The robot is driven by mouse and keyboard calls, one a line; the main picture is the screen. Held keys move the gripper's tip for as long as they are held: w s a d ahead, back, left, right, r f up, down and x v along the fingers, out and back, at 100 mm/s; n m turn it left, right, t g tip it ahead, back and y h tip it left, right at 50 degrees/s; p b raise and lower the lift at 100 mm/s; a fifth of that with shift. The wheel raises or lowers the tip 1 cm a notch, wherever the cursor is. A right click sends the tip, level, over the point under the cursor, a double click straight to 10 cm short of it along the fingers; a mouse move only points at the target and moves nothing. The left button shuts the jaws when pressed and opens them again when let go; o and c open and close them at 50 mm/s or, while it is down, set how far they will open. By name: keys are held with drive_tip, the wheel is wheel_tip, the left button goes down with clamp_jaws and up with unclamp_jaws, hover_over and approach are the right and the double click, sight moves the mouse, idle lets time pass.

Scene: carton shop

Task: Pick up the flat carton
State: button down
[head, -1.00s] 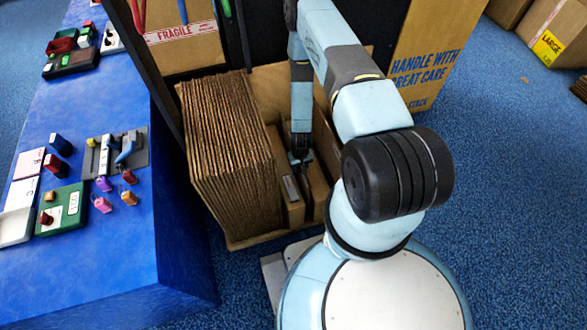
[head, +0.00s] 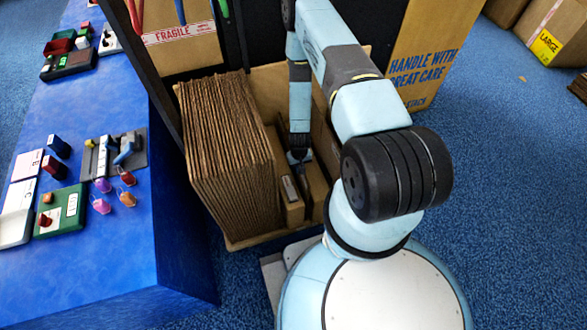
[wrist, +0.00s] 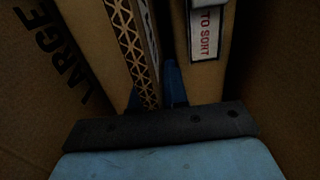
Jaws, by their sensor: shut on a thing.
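The flat carton (wrist: 137,45) shows in the wrist view as a tan slab with a zigzag corrugated edge. My gripper (wrist: 158,90) has its blue fingers on either side of that edge and is shut on it. In the head view my gripper (head: 299,158) points down into an open box, among upright cardboard pieces to the right of a thick stack. The fingertips are mostly hidden there. The carton stands upright in the box; its lower part is out of sight.
The open box (head: 262,238) also holds a stack of folded cardboard (head: 228,150). A "TO SORT" label (wrist: 208,32) is on a neighbouring piece close to my fingers. A blue table (head: 110,265) stands left. A large carton (head: 425,55) stands behind right. Blue floor is clear at right.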

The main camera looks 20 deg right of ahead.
drive_tip(key=shift+r, duration=0.1)
wheel_tip(320, 180, up, 57)
idle(3.3)
